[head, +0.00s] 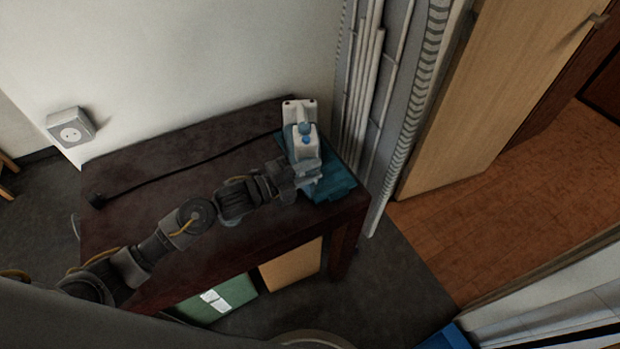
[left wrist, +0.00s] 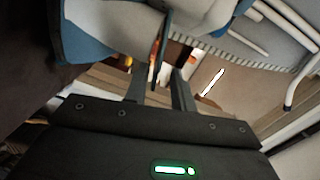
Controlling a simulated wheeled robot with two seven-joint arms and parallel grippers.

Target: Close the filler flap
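A white and blue appliance, which looks like a steam iron (head: 300,112), stands on a teal base (head: 340,185) at the right end of the dark table. Small blue parts show on its top; I cannot tell which part is the filler flap or how it is set. My left gripper (head: 308,180) is at the near side of the appliance, over the teal base. In the left wrist view, the blue and white body (left wrist: 105,30) is close beside the left gripper's fingers (left wrist: 165,75). Whether they touch it is unclear. My right gripper is not in view.
The dark table (head: 150,200) is mostly bare. A black cord with a plug (head: 97,200) lies across it. White pipes (head: 365,90) rise just right of the table. Green (head: 222,298) and tan (head: 292,265) boxes sit below. A wooden door (head: 490,90) stands at right.

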